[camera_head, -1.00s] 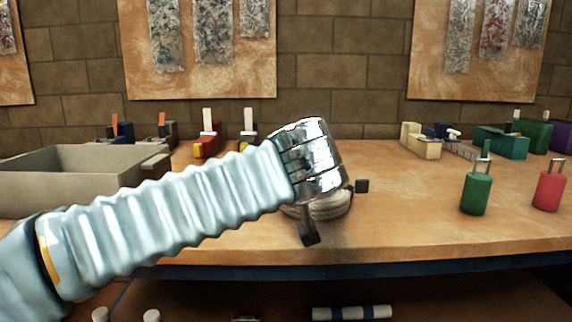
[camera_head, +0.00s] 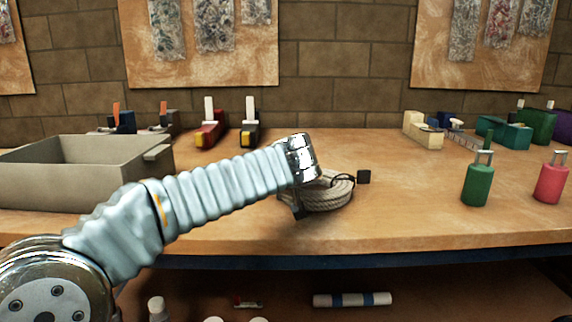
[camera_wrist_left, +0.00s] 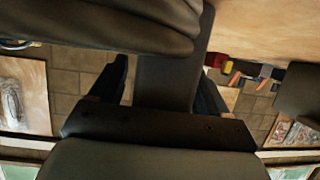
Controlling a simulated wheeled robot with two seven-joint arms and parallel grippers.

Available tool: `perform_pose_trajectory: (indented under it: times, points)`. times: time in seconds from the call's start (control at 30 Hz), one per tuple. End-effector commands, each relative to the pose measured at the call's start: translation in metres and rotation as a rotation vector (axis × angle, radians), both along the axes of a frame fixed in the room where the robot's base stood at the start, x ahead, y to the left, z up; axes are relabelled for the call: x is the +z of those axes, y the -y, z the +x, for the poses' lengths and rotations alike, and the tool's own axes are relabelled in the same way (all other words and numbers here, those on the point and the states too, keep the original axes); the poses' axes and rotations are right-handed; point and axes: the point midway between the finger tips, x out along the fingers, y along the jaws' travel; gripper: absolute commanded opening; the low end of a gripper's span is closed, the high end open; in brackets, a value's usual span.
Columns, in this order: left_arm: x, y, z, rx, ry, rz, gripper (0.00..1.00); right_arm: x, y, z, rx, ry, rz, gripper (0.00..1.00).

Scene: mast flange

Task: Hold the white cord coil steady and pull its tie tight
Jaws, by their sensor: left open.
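The white cord coil (camera_head: 325,194) lies flat near the front of the bench. A dark tie crosses its right side, and the tie's black square tab (camera_head: 363,177) sticks out to the right. My left gripper (camera_head: 298,209) is at the coil's left edge, angled down. Its silver wrist hides the coil's back left part. One dark fingertip shows in front of the coil; whether it touches cannot be told. In the left wrist view the two fingers stand apart, and a ridged dark shape, probably the coil (camera_wrist_left: 130,22), fills the top. My right gripper is out of view.
A grey tray (camera_head: 100,148) stands at the left, beneath and behind my arm. Green (camera_head: 477,185) and pink (camera_head: 551,183) bottle-shaped things stand at the right. Coloured clamps and blocks line the back. The bench between the coil and the green one is clear.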

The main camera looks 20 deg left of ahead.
Motion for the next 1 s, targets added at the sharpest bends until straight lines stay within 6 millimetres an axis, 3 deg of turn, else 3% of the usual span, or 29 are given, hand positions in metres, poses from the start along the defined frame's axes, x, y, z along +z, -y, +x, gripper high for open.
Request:
perform_pose_trajectory:
  times: [0.2,0.63,1.0]
  points:
    - [-0.0001,-0.0003,0.0002,0.000,0.000,0.000,0.77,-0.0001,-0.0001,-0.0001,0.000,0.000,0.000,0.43]
    - [0.0000,-0.0002,-0.0001,0.000,0.000,0.000,0.12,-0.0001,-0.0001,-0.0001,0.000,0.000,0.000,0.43]
    - [0.0000,-0.0001,-0.0001,0.000,0.000,0.000,0.11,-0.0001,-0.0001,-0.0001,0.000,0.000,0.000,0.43]
